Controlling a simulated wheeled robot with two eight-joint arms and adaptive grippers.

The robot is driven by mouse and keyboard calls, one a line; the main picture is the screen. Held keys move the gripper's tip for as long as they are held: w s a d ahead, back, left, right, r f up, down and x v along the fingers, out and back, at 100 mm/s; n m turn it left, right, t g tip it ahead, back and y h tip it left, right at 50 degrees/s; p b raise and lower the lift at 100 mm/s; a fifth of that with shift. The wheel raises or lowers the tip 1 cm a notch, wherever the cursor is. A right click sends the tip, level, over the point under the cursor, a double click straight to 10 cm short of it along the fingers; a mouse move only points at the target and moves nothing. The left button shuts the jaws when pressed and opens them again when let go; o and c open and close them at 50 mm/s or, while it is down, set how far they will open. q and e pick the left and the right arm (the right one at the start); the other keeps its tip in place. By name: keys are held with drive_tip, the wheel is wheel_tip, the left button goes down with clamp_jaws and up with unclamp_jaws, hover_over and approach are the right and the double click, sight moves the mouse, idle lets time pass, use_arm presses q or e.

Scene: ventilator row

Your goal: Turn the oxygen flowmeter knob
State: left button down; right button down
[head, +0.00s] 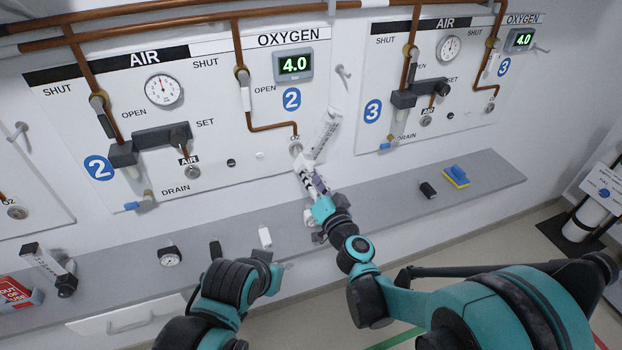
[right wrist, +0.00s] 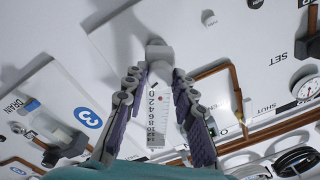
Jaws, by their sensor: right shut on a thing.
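The oxygen flowmeter (head: 325,132) is a clear, tilted tube with a printed scale, in front of the oxygen outlet of panel 2. In the right wrist view its scale (right wrist: 158,115) shows between my fingers. A grey-white knob (right wrist: 157,52) shows at the fingertips, at the zero end of the scale. My right gripper (head: 311,183) is shut on this knob, with the purple finger pads (right wrist: 160,78) on either side of it. In the head view the fingers mostly hide the knob. My left arm is low at the front; only part of its gripper (head: 268,272) shows.
A grey shelf (head: 390,205) runs below the wall panels. Panel 3 (head: 480,85) is at right.

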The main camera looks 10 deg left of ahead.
drive_tip(key=m, duration=0.6)
drive_tip(key=m+b, duration=0.1)
drive_tip(key=m, duration=0.6)
drive_tip(key=shift+t+h+b, duration=0.3)
drive_tip(key=shift+t, duration=0.1)
drive_tip(key=c, duration=1.2)
unclamp_jaws()
drive_tip(key=v, duration=1.2)
